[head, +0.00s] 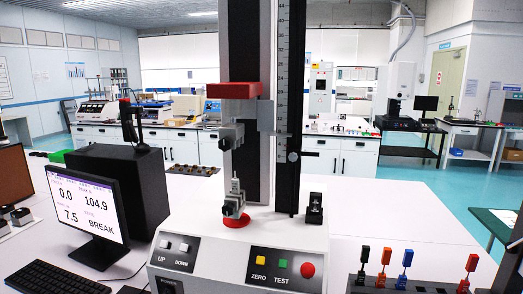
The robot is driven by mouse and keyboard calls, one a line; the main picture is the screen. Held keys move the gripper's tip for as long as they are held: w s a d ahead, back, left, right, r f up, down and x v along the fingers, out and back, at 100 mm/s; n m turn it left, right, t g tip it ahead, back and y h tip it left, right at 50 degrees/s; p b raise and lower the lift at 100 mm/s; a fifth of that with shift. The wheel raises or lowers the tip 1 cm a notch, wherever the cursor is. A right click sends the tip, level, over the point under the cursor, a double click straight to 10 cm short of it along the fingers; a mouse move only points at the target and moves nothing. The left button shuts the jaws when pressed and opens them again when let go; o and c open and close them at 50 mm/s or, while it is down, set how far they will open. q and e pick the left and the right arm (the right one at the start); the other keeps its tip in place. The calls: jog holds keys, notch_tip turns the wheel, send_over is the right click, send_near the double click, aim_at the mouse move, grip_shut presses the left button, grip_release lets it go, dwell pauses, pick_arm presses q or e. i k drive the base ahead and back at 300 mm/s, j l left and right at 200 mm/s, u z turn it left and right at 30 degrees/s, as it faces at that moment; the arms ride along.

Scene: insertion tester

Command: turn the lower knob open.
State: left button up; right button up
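The insertion tester (310,240) stands on the white table in the middle of the head view, with a tall dark column and a ruler scale. A lower clamp (236,197) sits above a red round base (237,221) on the tester. The lower knob (227,209) appears as a small dark part on the left side of this clamp. An upper clamp with a similar dark knob (226,144) hangs below a red block (233,90). The lower knob is too small to tell how far it is turned. Neither of my grippers is in view.
A monitor (90,210) showing "BREAK" and a keyboard (45,279) stand at the left, before a black box (125,180). The front panel has yellow, green and red buttons (307,270). Several colored plugs stand on a rack (415,282) at the right. White table (420,215) is clear behind them.

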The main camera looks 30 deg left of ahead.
aim_at(228, 209)
jog(key=k+j+u, duration=0.1)
jog(key=u, duration=1)
